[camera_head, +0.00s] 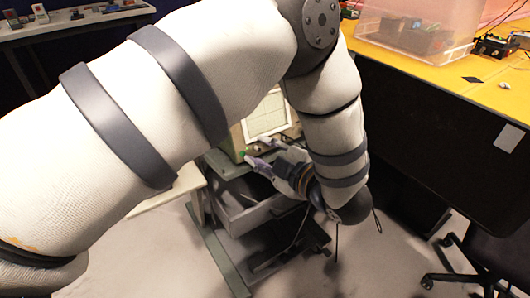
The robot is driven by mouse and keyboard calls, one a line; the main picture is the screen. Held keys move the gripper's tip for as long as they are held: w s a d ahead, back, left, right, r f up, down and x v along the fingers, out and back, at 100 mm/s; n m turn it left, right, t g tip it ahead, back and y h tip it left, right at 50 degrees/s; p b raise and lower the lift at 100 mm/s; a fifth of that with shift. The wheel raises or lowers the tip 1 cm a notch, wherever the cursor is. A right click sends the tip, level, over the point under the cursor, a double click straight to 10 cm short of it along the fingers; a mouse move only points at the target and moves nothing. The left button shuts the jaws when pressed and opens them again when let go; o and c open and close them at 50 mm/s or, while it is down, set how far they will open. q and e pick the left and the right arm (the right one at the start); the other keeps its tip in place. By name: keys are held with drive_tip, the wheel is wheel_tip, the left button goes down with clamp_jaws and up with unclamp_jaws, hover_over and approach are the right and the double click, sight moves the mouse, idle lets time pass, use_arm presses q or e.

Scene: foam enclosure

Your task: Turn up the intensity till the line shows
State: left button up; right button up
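An oscilloscope with a pale screen (266,117) stands on a cart at the centre, partly hidden behind my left arm. Its screen looks light, with a faint grid, and I can make out no clear line on it. A small green spot (242,154) shows low on its front, at the left. My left gripper (256,150) is at the lower front of the oscilloscope, its fingers apart and pointing left toward the panel. The intensity knob cannot be made out, and I cannot tell whether the fingertips touch anything. My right gripper is not in view.
The grey cart (231,212) has a drawer or shelf under the oscilloscope. A yellow-topped bench (462,72) with a clear bin (420,22) is at the right. A black chair (480,252) stands at the lower right. A table with small items (75,22) is at the upper left.

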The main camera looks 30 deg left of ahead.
use_arm(q)
clamp_jaws()
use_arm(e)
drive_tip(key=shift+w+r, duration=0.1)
use_arm(q)
drive_tip(key=m+p, duration=0.1)
drive_tip(key=m, duration=0.3)
drive_tip(key=shift+s+r+m+p, duration=0.1)
drive_tip(key=shift+m+p, duration=0.2)
drive_tip(key=shift+m, duration=0.1)
drive_tip(key=m, duration=0.3)
drive_tip(key=shift+t+p, duration=0.3)
drive_tip(key=shift+t, duration=0.1)
drive_tip(key=shift+m, duration=1.7)
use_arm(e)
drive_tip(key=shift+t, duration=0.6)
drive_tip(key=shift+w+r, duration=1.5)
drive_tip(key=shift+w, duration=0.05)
use_arm(q)
drive_tip(key=shift+f, duration=0.2)
drive_tip(key=shift+c, duration=0.3)
unclamp_jaws()
drive_tip(key=shift+o, duration=0.3)
